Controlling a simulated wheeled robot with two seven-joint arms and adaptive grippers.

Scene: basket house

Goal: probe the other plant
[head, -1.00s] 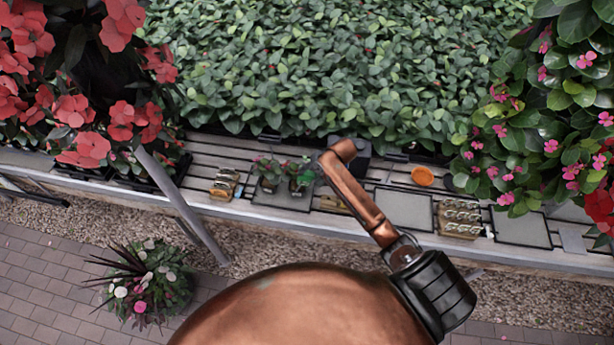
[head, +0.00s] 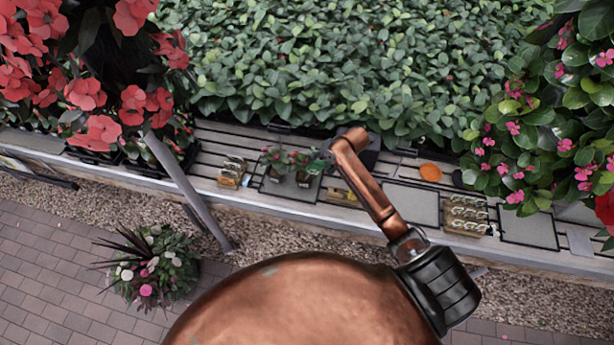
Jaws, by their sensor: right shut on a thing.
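Two small potted plants with red and pink flowers stand side by side on a dark-edged grey mat (head: 287,192) on the slatted bench: the left plant (head: 273,163) and the right plant (head: 302,166). My copper right arm reaches from the foreground over the bench. My right gripper (head: 368,154), dark and mostly behind the arm's bend, is right of the plants. It is shut, but its fingertips and what it holds are hard to make out. A small green bit shows just left of the bend, by the right plant; I cannot tell if it is the probe. My left gripper is out of view.
An orange disc (head: 430,172), a wooden rack (head: 466,216) and empty grey mats (head: 411,203) lie to the right. A small wooden rack (head: 232,172) stands left of the plants. A slanted grey post (head: 185,190) and hanging flowers flank the bench.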

